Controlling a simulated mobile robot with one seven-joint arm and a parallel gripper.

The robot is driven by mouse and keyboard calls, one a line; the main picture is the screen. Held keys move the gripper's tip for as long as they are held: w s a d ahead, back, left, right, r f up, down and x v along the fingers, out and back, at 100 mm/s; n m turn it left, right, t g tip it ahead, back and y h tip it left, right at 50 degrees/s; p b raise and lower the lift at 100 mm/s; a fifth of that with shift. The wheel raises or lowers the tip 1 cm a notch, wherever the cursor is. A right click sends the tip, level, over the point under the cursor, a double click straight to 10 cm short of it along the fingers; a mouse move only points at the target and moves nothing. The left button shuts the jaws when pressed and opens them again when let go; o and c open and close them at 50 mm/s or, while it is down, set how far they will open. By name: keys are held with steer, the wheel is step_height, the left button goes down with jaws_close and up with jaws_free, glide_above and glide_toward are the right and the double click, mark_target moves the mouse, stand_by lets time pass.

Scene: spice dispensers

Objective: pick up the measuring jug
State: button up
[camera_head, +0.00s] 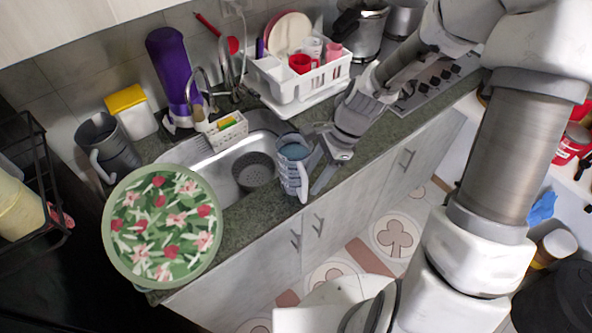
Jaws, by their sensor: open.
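The measuring jug (292,172) is a bluish cup with markings on its side and a light handle. It stands upright at the front edge of the sink, on or beside the counter rim. My gripper (315,178) is just to its right, with its two fingers apart and pointing down toward the jug. The near finger is right of the jug's handle. I cannot tell whether a finger touches the jug. Nothing shows between the fingers that is clearly held.
A white dish rack (290,108) with cups stands behind the sink (228,182). A grey pitcher (116,158), a purple bottle (172,68) and a round floral tray (113,248) are to the left. A stove (428,88) is at the right.

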mark_target(304, 190)
steer(key=x, duration=0.5)
steer(key=shift+a+f, duration=0.15)
steer(key=shift+f, duration=0.15)
jaws_close()
stand_by(1.2)
